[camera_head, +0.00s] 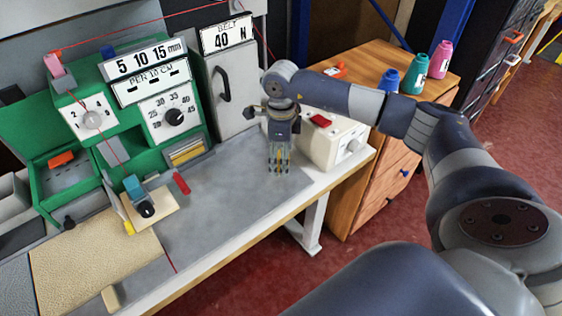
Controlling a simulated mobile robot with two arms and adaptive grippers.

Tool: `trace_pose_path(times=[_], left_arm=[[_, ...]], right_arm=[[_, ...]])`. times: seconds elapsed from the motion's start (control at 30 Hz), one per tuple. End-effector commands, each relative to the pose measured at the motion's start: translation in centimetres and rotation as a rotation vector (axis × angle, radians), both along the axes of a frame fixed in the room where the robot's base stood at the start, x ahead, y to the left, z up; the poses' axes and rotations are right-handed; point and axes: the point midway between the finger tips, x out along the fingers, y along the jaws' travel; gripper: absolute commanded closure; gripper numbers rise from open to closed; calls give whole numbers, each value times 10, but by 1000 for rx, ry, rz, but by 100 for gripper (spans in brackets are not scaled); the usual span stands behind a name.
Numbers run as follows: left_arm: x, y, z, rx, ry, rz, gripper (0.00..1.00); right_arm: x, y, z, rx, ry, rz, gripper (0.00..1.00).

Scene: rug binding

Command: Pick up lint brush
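I cannot surely pick out the lint brush. A small red cylindrical piece (181,183) lies on the grey worktop (225,205), beside the small wooden plate. A small tan block (110,298) lies at the front edge of the tan rug piece. My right gripper (279,168) points down over the back right of the worktop, to the right of the red piece and apart from it. Its fingers look close together, but they are too small to tell whether they are shut or hold anything. My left gripper is not in view.
A green machine (130,95) with dials stands at the back left, beside a grey cabinet (232,90). A white control box (333,140) stands right of my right gripper. A tan rug piece (90,260) covers the front left. The worktop's middle is mostly clear.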

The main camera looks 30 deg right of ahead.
Motion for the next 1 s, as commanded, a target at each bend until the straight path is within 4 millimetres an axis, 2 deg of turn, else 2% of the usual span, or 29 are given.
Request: trace_pose_path(times=[0.03, 0.17, 0.4, 0.47, 0.63, 1.0], left_arm=[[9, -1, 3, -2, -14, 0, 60], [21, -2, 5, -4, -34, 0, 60], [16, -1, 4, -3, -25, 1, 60], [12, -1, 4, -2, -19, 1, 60], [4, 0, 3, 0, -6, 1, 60], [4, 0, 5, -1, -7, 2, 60]], right_arm=[[-1, 0, -7, 0, 4, 0, 25], [0, 0, -19, 0, 1, 0, 25], [0, 0, -21, 1, -1, 1, 25], [0, 0, -21, 1, -1, 1, 36], [0, 0, -21, 1, -1, 1, 74], [0, 0, -19, 0, -1, 0, 74]])
